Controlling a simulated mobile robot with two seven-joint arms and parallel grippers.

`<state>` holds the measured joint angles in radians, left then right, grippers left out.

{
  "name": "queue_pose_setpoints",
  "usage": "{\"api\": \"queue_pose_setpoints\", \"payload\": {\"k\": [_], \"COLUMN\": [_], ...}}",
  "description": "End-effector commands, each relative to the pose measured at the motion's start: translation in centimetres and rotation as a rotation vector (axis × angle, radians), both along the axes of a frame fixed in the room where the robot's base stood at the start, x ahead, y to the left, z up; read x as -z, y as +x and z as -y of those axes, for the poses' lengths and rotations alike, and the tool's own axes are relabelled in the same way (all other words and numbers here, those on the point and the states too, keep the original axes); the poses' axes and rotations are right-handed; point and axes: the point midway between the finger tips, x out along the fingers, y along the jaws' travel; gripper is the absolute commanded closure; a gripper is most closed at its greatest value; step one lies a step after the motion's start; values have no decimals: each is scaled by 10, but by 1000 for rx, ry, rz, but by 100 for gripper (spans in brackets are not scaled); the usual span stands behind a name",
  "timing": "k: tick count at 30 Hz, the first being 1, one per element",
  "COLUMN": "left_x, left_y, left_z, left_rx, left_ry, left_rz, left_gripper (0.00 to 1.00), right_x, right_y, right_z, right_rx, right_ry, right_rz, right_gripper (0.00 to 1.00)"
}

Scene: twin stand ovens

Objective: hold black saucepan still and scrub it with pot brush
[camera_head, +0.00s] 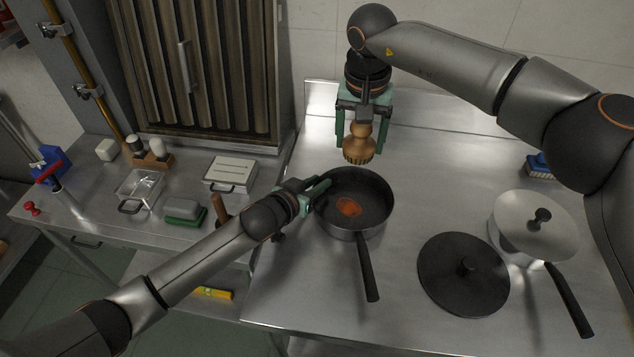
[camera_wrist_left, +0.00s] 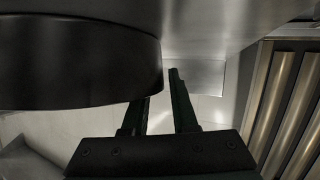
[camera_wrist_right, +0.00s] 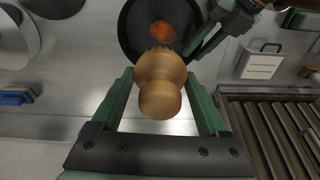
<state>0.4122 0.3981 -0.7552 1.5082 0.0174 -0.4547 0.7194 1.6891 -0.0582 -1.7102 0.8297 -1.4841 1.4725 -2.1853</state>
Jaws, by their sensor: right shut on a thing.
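The black saucepan (camera_head: 372,187) stands on the steel top with an orange-brown stain (camera_head: 349,206) inside, its handle pointing toward me. My left gripper (camera_head: 322,187) is at its left rim with its fingers apart. In the left wrist view the saucepan's dark side (camera_wrist_left: 75,62) hides part of one finger of my left gripper (camera_wrist_left: 162,85); contact cannot be told. My right gripper (camera_head: 363,145) is shut on the wooden pot brush (camera_head: 358,142), bristles down, above and behind the saucepan. The brush (camera_wrist_right: 160,80) also shows between the fingers in the right wrist view.
A black lid (camera_head: 445,285) lies right of the saucepan handle. A lidded pot (camera_head: 510,245) stands farther right, near a blue brush (camera_head: 540,165). The left counter holds a green-based dish (camera_head: 183,213), a clear box (camera_head: 143,186) and a white container (camera_head: 230,172).

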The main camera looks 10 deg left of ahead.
Motion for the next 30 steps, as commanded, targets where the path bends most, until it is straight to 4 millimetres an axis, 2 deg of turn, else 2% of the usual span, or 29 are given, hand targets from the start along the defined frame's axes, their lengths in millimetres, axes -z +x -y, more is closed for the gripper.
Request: {"api": "queue_pose_setpoints", "payload": {"k": [1,6,30], "left_x": [0,0,2], "left_y": [0,0,-1], "left_z": [0,0,-1], "left_rx": [0,-1,-1], "left_ry": [0,1,3], "left_rz": [0,-1,-4], "left_gripper": [81,100,100], "right_x": [0,0,0], "right_y": [0,0,0], "right_z": [0,0,0], "right_rx": [0,0,0], "right_ry": [0,0,0], "right_rz": [0,0,0], "right_gripper": [67,67,67]}}
